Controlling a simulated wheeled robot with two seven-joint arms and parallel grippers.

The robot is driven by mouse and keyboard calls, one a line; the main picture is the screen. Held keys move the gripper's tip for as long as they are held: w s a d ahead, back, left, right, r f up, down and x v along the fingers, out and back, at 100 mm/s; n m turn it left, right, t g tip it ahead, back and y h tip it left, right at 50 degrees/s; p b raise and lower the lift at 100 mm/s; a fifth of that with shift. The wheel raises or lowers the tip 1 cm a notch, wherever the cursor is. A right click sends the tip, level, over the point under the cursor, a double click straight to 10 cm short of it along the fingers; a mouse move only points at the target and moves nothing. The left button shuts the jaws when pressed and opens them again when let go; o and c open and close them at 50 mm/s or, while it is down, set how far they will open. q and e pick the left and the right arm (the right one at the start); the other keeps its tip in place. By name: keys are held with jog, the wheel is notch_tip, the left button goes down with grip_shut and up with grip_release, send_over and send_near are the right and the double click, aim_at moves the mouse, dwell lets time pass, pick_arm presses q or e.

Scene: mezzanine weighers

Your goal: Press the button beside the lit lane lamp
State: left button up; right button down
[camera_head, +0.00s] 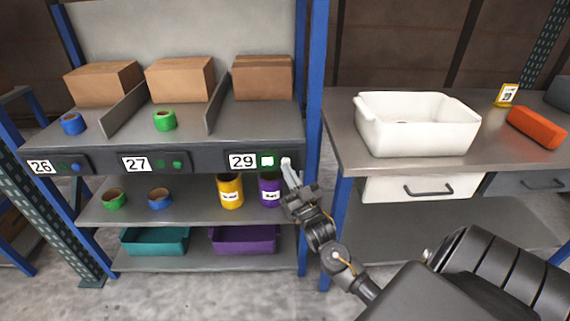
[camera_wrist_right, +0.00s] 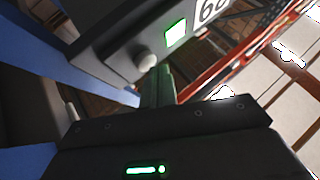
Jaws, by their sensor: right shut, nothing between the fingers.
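The lit lane lamp (camera_head: 268,160) glows bright whitish green beside the number 29 on the shelf's front rail; it also shows in the right wrist view (camera_wrist_right: 176,33). To its right is a round pale button (camera_head: 286,161), seen in the wrist view (camera_wrist_right: 146,62) just beside the fingertips. My right gripper (camera_head: 290,172) is shut and empty, its fingers pointing up at the button. In the wrist view the fingers (camera_wrist_right: 160,82) end very near the button; I cannot tell whether they touch. The lamps at 26 (camera_head: 62,167) and 27 (camera_head: 161,164) are dark green. My left gripper is out of view.
Below the rail are yellow (camera_head: 230,186) and purple (camera_head: 269,186) cans. A white bin (camera_head: 415,135) stands on the right bench.

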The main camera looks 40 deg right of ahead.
jog(key=shift+w, duration=0.1)
dwell(0.6)
jog(key=shift+w+d, duration=0.25)
jog(key=shift+d, duration=0.05)
jog(key=shift+s, duration=0.1)
jog(key=shift+s+a+p, duration=0.3)
dwell(0.3)
jog(key=s+a+p, duration=0.1)
jog(key=s, duration=0.1)
jog(key=s+a+p, duration=0.2)
jog(key=shift+s+a, duration=0.3)
jog(key=shift+s, duration=0.1)
